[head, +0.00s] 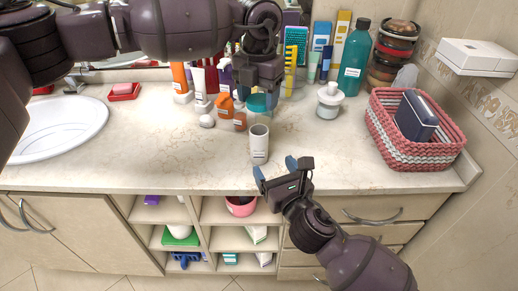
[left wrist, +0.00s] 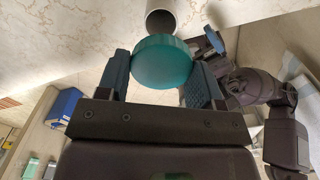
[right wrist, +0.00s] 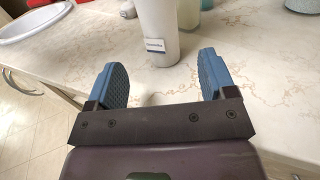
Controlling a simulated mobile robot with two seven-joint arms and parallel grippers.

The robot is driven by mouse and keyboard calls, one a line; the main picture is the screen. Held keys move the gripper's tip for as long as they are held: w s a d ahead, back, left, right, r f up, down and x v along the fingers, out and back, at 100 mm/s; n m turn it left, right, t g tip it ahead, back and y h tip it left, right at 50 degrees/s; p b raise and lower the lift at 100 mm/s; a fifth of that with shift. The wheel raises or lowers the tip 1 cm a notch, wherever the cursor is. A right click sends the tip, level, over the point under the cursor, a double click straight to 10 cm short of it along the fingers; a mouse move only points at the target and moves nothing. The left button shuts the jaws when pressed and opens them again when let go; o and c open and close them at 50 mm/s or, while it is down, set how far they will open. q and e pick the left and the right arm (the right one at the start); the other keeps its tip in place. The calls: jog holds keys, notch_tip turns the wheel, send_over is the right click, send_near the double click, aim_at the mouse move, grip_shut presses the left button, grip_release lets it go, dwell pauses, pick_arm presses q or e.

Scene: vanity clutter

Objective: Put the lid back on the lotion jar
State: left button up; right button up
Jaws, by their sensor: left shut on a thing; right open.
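A round teal lid (left wrist: 163,62) is between the fingers of my left gripper (left wrist: 160,72), which is shut on it. In the head view my left gripper (head: 258,100) holds it above the counter, behind the pale open-topped cylinder. This labelled cylinder (head: 259,144) stands upright near the front edge, and its dark opening (left wrist: 160,20) shows beyond the lid in the left wrist view. My right gripper (head: 276,168) is open and empty in front of it. The cylinder (right wrist: 157,32) lies beyond its fingers. I cannot tell which container is the lotion jar; labels are unreadable.
A pink-and-white basket (head: 412,150) is at the right. Orange bottles (head: 225,107) crowd the left gripper. A sink (head: 55,127) is at left. The front counter is mostly clear.

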aim_at(257, 141)
jog(key=x, duration=1.1)
jog(key=c, duration=1.3)
pick_arm(q)
jog(key=shift+f, duration=2.5)
pick_arm(e)
jog(key=shift+c, duration=0.3)
